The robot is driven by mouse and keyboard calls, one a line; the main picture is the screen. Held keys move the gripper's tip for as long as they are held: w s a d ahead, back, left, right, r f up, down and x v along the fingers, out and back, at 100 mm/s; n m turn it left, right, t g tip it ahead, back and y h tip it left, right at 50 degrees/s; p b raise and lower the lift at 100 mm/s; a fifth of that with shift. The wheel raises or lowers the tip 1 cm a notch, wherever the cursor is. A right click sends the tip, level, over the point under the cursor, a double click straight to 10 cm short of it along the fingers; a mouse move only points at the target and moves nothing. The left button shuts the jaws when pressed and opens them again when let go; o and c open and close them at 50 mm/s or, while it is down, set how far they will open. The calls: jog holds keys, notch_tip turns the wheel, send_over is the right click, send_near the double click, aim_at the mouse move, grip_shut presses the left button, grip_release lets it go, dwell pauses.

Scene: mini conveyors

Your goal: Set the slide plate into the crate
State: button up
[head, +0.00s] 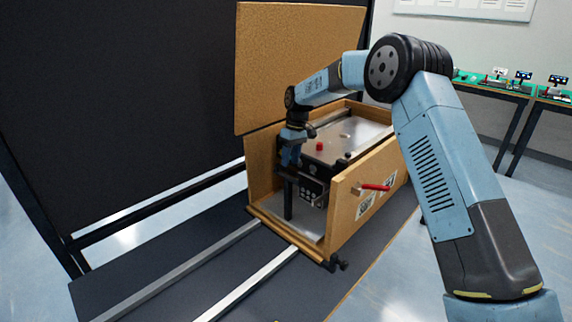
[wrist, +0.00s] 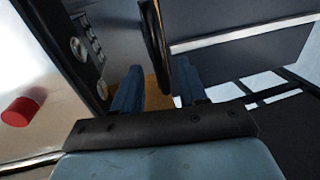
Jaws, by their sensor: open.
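The wooden crate (head: 358,203) stands with its near end open. Inside it sits a silver-topped unit (head: 335,153) with a red knob and a dark front panel; I take this to be the slide plate. It also shows at the left of the wrist view (wrist: 25,75). My gripper (head: 290,160) points down at the unit's front left corner, by the crate's open end. In the wrist view its blue fingers (wrist: 158,88) are apart, with a black curved handle (wrist: 155,40) between or just beyond them. I cannot tell whether they touch it.
A tall wooden panel (head: 300,65) rises behind the crate. Two metal rails (head: 185,270) run out from the open end over a dark bench top (head: 130,285). A red lever (head: 375,187) sticks out from the crate's right side. A black screen (head: 110,100) stands behind.

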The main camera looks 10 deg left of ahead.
notch_tip(320, 180, up, 11)
jog(key=w+d, duration=0.1)
jog(key=w, duration=0.1)
jog(key=shift+f, duration=0.2)
jog(key=shift+d, duration=0.15)
jog(key=s+d+r+m+t, duration=0.1)
jog(key=s+d+r+m, duration=0.1)
jog(key=s+d+r, duration=0.55)
jog(key=s+d+r+m+t, duration=0.2)
jog(key=s+d+r, duration=0.25)
jog(key=d, duration=0.55)
jog(key=s+d+r+m+t, duration=0.1)
jog(key=s+d+r+m, duration=0.1)
jog(key=s+d+r, duration=0.5)
jog(key=s+d+f+m+t, duration=0.1)
jog(key=s+d+f+m, duration=0.2)
jog(key=s+d, duration=0.5)
jog(key=s+d+f+m+t+h, duration=0.1)
jog(key=s+d+f+m+t, duration=0.1)
jog(key=s+d, duration=0.7)
jog(key=shift+s+d+f+m+t, duration=0.2)
jog(key=shift+s+f+m+t, duration=0.15)
jog(key=shift+s, duration=3.9)
